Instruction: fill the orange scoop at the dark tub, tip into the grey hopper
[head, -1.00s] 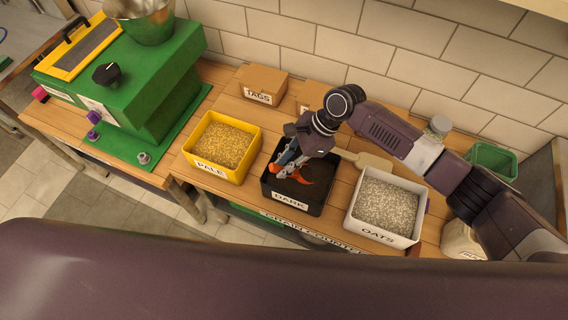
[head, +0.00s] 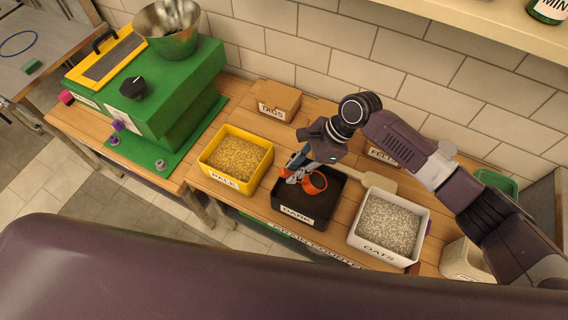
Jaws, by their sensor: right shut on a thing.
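The orange scoop (head: 317,183) is at the black tub labelled DARK (head: 308,222), over its dark grain. Its rounded rim faces up towards me. I cannot tell how much grain is in it, or whether it still touches the grain. My right gripper (head: 294,174) is shut on the scoop at the tub's back left side, and its wrist hides part of the tub's back edge. The grey metal hopper (head: 168,40) sits on top of the green machine at the upper left, well away from the scoop. My left gripper is not in view.
A yellow PALE tub (head: 226,183) stands left of the dark tub and a white OATS tub (head: 375,248) right of it. A TAGS box (head: 278,100) stands behind. A wooden scoop-like tool (head: 373,180) lies behind the oats. A tiled wall closes the back.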

